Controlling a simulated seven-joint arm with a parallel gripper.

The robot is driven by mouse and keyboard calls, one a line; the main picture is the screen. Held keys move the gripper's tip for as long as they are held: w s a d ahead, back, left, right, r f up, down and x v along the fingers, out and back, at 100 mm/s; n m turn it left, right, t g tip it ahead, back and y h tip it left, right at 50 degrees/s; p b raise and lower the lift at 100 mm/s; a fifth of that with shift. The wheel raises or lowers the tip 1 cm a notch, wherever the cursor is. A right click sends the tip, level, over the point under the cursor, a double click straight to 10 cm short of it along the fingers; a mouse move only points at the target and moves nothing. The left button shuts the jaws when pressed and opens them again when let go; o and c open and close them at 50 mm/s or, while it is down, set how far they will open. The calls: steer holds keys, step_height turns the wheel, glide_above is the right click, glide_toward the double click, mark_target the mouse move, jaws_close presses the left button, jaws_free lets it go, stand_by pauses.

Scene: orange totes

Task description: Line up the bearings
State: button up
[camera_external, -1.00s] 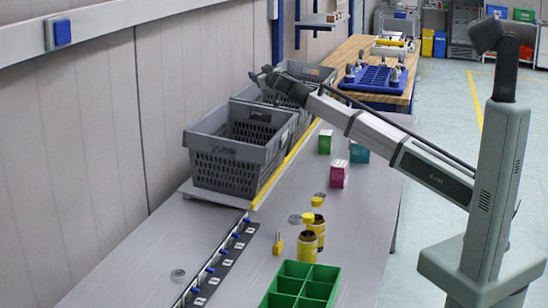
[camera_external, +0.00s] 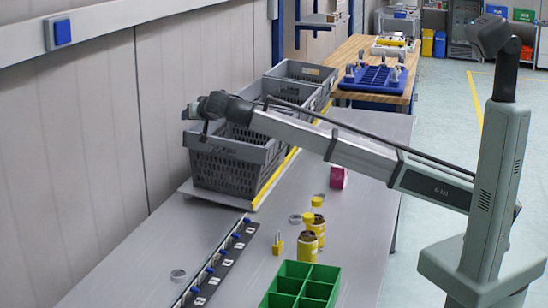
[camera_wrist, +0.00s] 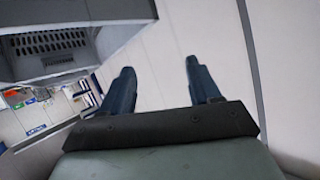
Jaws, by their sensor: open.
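Small grey ring-shaped parts, which look like the bearings, lie on the grey table: one at the front left (camera_external: 178,275), one by the yellow bottles (camera_external: 295,219) and one farther back (camera_external: 319,196). They lie apart from each other. My gripper (camera_external: 188,112) is raised over the left edge of the grey crate, well away from the rings. In the wrist view my gripper (camera_wrist: 158,68) is open, with nothing between its fingers. No bearing shows in the wrist view, which shows mostly wall.
Grey crates (camera_external: 222,175) stand along the wall side. A dark strip with blue pieces (camera_external: 222,268) runs along the front left.

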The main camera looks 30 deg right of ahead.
steer(key=s+a+f+m+g, duration=0.2)
steer(key=s+a+f+g, duration=0.1)
steer(key=s+a+f, duration=0.45)
steer(key=m+g+h, duration=0.3)
steer(key=m+g, duration=0.1)
steer(key=g, duration=0.3)
glide_above(178, 273)
steer(key=s+a, duration=0.4)
steer(key=s, duration=0.1)
step_height(178, 273, down, 10)
steer(key=shift+d+f, duration=0.15)
steer(key=shift+d, duration=0.05)
steer(key=x, duration=1.3)
steer(key=shift+w+d+f, duration=0.15)
steer(key=shift+w+f, duration=0.1)
steer(key=shift+w, duration=0.1)
steer(key=shift+c, duration=0.3)
steer(key=c, duration=0.8)
